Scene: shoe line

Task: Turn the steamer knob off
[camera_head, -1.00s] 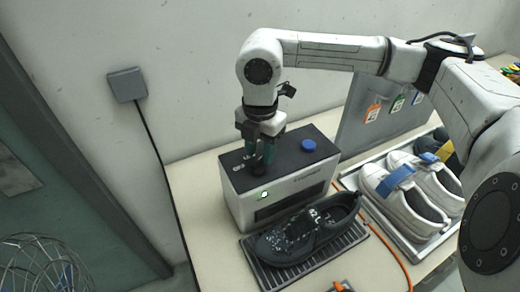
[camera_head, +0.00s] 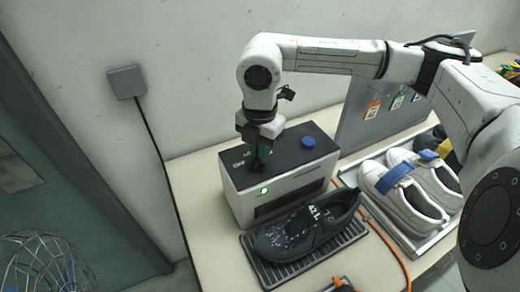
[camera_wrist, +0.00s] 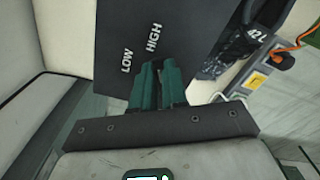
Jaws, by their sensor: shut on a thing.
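The steamer (camera_head: 285,188) is a white box with a black top and a lit green light on its front. Its top also shows in the wrist view (camera_wrist: 115,30), with the printed words LOW and HIGH. My gripper (camera_head: 260,158) points down at the left part of the black top, with its dark green fingers (camera_wrist: 157,88) close together. It is shut on the steamer knob, which the fingers hide almost wholly, so I cannot read its setting. A blue round button (camera_head: 308,142) sits at the right of the top.
A black shoe (camera_head: 300,228) lies on a dark grille (camera_head: 275,272) in front of the steamer. White shoes (camera_head: 405,185) with blue straps stand in a tray at the right. An orange cable (camera_head: 392,252) runs between them. A grey panel with tags (camera_head: 380,110) stands behind.

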